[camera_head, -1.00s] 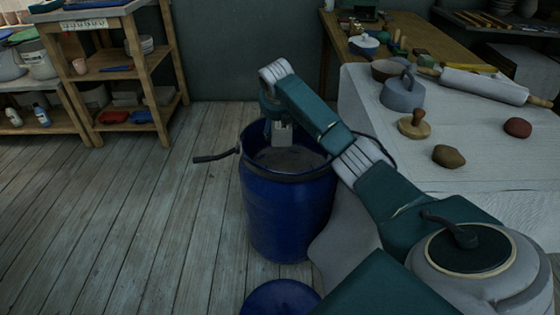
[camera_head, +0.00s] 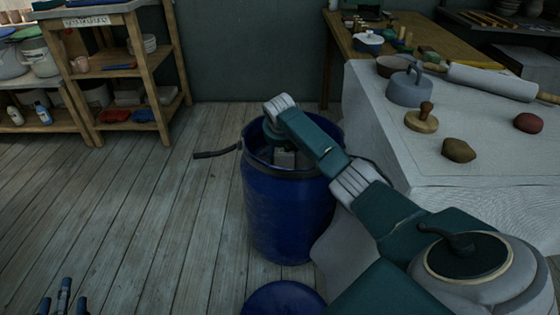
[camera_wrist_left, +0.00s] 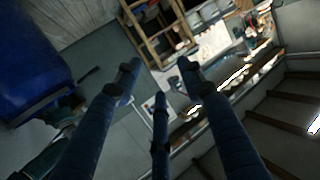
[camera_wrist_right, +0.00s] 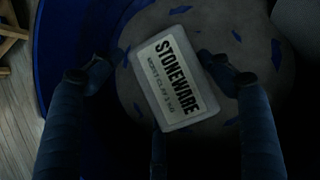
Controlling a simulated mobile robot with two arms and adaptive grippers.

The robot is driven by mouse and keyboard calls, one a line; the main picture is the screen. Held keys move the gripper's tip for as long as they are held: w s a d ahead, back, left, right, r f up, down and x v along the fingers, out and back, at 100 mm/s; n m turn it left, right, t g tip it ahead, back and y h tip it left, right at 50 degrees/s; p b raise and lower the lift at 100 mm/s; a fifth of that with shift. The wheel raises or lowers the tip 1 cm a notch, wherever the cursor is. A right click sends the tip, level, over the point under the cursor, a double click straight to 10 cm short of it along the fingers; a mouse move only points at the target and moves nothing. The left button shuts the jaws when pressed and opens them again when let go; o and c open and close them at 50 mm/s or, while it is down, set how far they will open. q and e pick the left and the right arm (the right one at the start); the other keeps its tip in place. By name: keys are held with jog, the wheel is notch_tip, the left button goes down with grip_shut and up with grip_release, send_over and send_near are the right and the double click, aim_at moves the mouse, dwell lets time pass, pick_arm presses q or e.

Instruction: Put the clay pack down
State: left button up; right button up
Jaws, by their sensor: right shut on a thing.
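The clay pack (camera_wrist_right: 172,82) is a pale block with a dark "STONEWARE" label, seen in the right wrist view. My right gripper (camera_wrist_right: 155,75) is shut on it, with a finger on either side. They are inside the open blue barrel (camera_head: 288,215), above or at the grey clay-like contents (camera_wrist_right: 262,75); I cannot tell whether the pack touches them. In the head view the barrel rim and my arm partly hide the right gripper (camera_head: 285,158). My left gripper (camera_wrist_left: 160,75) is open and empty, its fingers spread; its fingers also show at the head view's lower left.
The barrel's handle (camera_head: 218,153) sticks out to the left. A blue round thing (camera_head: 284,298) lies in front of the barrel. A pale worktable (camera_head: 450,160) with clay lumps and tools stands right. Wooden shelves (camera_head: 125,70) stand back left. The floor between is clear.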

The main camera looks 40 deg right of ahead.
jog(key=shift+w+f, duration=0.1)
jog(key=shift+f, duration=0.4)
notch_tip(320, 180, down, 3)
jog(key=shift+f+b, duration=0.1)
jog(key=shift+b, duration=0.7)
jog(key=o, duration=1.7)
jog(key=shift+f, duration=0.2)
pick_arm(q)
notch_tip(320, 180, up, 10)
jog(key=d+t+h, duration=0.1)
jog(key=t, duration=0.4)
jog(key=shift+w+d+f, duration=0.1)
pick_arm(e)
jog(key=shift+r, duration=0.15)
